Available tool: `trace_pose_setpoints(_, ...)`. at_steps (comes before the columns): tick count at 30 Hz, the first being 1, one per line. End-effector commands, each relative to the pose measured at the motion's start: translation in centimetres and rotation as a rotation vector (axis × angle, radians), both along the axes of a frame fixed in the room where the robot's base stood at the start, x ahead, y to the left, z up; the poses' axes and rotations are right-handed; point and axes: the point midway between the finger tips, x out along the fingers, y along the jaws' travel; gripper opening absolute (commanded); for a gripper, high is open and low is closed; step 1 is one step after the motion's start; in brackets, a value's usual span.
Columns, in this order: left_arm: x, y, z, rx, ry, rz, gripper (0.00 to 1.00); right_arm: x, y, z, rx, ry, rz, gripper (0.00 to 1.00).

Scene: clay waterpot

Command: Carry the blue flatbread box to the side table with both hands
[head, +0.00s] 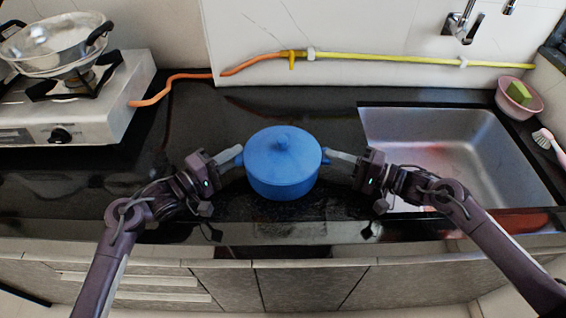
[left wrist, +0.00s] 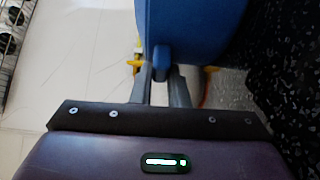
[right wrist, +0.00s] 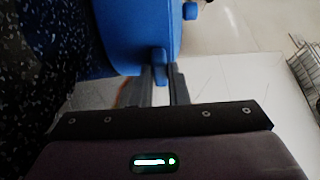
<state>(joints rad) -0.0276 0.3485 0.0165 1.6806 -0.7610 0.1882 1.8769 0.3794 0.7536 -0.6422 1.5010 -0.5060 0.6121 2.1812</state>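The blue flatbread box (head: 283,165) is a round, lidded blue vessel with a knob on top and a handle on each side. It is upright over the dark counter; I cannot tell whether its base touches it. My left gripper (head: 232,157) is shut on its left handle, which shows between the fingers in the left wrist view (left wrist: 161,60). My right gripper (head: 335,156) is shut on its right handle, seen between the fingers in the right wrist view (right wrist: 160,60). No side table is visible.
A white stove (head: 75,100) with a metal pot (head: 50,45) stands at the left. A steel sink (head: 460,150) is at the right, with a pink bowl (head: 521,98) and a brush (head: 548,145) beyond. A yellow and orange hose (head: 400,57) runs along the wall.

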Motion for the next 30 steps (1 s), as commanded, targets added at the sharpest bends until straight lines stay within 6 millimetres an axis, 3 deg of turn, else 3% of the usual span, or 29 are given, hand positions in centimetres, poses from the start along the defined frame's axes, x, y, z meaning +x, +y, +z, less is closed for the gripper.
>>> trace_pose_setpoints(3,0.0,0.0,0.1,0.000,-0.001,0.000,0.00,0.0,0.0,0.0,0.000,0.000,0.000,0.00)
trace_pose_setpoints(19,-0.1,0.0,0.6,-0.001,-0.006,0.000,0.00,-0.1,0.0,0.6,0.001,-0.005,-0.001,0.00)
trace_pose_setpoints(30,-0.2,0.0,3.9,-0.002,-0.007,0.001,0.00,-0.1,0.0,3.8,0.002,-0.006,-0.001,0.00)
